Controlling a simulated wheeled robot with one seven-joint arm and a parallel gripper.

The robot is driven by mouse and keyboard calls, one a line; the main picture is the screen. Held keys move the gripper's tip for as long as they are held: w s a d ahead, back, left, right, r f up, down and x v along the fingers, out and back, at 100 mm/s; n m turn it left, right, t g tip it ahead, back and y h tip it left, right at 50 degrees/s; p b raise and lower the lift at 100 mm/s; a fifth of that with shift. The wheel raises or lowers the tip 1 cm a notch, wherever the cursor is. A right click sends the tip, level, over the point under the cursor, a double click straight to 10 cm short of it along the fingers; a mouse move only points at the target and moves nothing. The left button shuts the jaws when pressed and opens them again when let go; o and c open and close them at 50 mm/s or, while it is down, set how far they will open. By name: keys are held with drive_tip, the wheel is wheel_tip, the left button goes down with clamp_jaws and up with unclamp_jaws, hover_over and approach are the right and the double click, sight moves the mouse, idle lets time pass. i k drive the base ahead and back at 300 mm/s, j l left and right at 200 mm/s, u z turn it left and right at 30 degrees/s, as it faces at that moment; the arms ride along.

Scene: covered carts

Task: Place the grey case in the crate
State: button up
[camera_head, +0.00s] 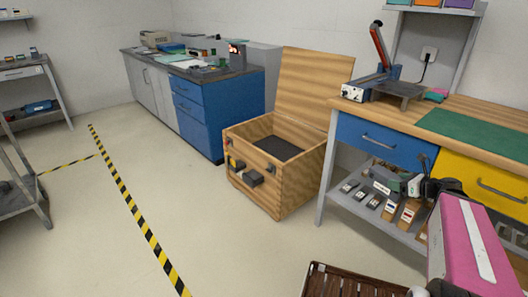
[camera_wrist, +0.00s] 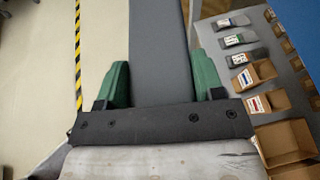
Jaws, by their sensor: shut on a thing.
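My gripper (camera_wrist: 160,82) has green fingers and is shut on the grey case (camera_wrist: 158,40), which runs between them to the top edge of the wrist view. In the head view my gripper (camera_head: 412,185) is at the right, in front of the workbench's lower shelf; the case's outline there is hard to separate from the shelf goods. The wooden crate (camera_head: 298,182) stands on the floor left of the workbench, apart from my gripper. Its lid (camera_head: 314,88) is raised at the back, and its inside shows a dark bottom.
The workbench (camera_head: 474,108) has blue and yellow drawers. Its lower shelf (camera_head: 346,198) holds several small items and open cardboard boxes (camera_wrist: 285,143). A blue cabinet (camera_head: 214,110) stands behind the crate. The floor left of the crate is clear, with striped tape (camera_head: 129,206). A brown slatted surface (camera_head: 345,284) is at the bottom.

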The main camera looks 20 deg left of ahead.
sight(277, 163)
drive_tip(key=i+j, duration=0.45)
drive_tip(key=j, duration=0.25)
drive_tip(key=i+j+u, duration=0.15)
drive_tip(key=i+j, duration=0.25)
drive_tip(key=j, duration=0.25)
drive_tip(key=i+j, duration=0.5)
drive_tip(key=j, duration=0.15)
drive_tip(key=u, duration=0.05)
